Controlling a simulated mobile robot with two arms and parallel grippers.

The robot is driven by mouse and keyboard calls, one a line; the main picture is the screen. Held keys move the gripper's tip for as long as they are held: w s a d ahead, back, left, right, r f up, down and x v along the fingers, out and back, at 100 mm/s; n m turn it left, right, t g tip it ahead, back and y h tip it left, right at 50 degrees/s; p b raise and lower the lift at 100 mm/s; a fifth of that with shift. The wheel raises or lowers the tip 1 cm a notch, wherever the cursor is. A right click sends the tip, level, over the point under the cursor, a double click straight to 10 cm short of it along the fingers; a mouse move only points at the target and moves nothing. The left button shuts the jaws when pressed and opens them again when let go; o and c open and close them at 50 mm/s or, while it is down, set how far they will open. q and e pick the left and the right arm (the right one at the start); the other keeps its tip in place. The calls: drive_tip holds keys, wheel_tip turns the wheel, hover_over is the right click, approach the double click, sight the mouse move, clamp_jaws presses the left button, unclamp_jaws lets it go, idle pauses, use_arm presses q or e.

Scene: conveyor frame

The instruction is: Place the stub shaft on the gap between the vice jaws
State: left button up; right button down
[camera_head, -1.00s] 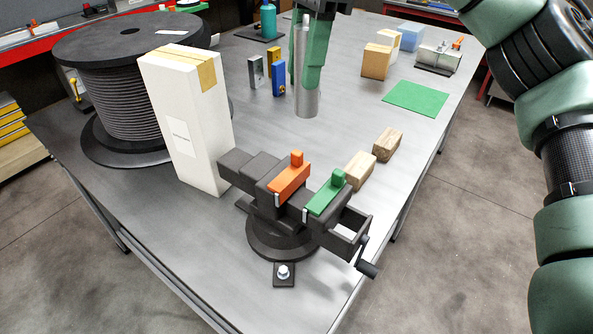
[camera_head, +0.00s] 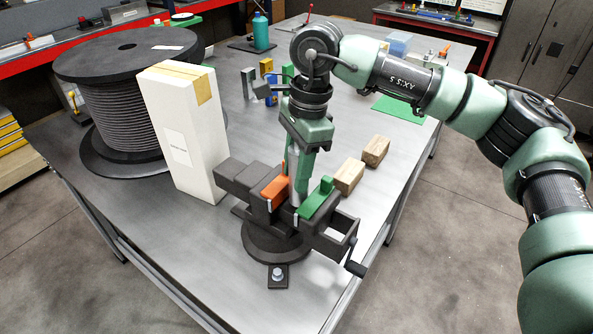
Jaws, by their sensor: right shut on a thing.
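The vice (camera_head: 258,226) is dark grey and stands near the table's front edge. It has an orange jaw pad (camera_head: 274,189) on the left and a green jaw pad (camera_head: 317,199) on the right. My right gripper (camera_head: 299,172) reaches down from above, shut on the stub shaft (camera_head: 294,199). The silvery lower end of the shaft shows in the gap between the two pads. My gripper and the orange pad hide most of the shaft. I cannot tell whether it touches the pads or the vice. My left gripper is out of view.
A tall white box (camera_head: 184,130) stands left of the vice, with a large cable spool (camera_head: 130,98) behind it. Two wooden blocks (camera_head: 349,176) lie to its right. A green mat (camera_head: 404,108) and a teal bottle (camera_head: 261,32) are farther back.

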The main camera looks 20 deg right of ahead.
drive_tip(key=shift+w+f, duration=0.1)
drive_tip(key=shift+f, duration=0.55)
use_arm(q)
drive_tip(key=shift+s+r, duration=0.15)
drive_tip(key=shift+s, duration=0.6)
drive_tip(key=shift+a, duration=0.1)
use_arm(e)
drive_tip(key=shift+f, duration=0.2)
drive_tip(key=c, duration=1.2)
unclamp_jaws()
drive_tip(key=shift+c, duration=0.2)
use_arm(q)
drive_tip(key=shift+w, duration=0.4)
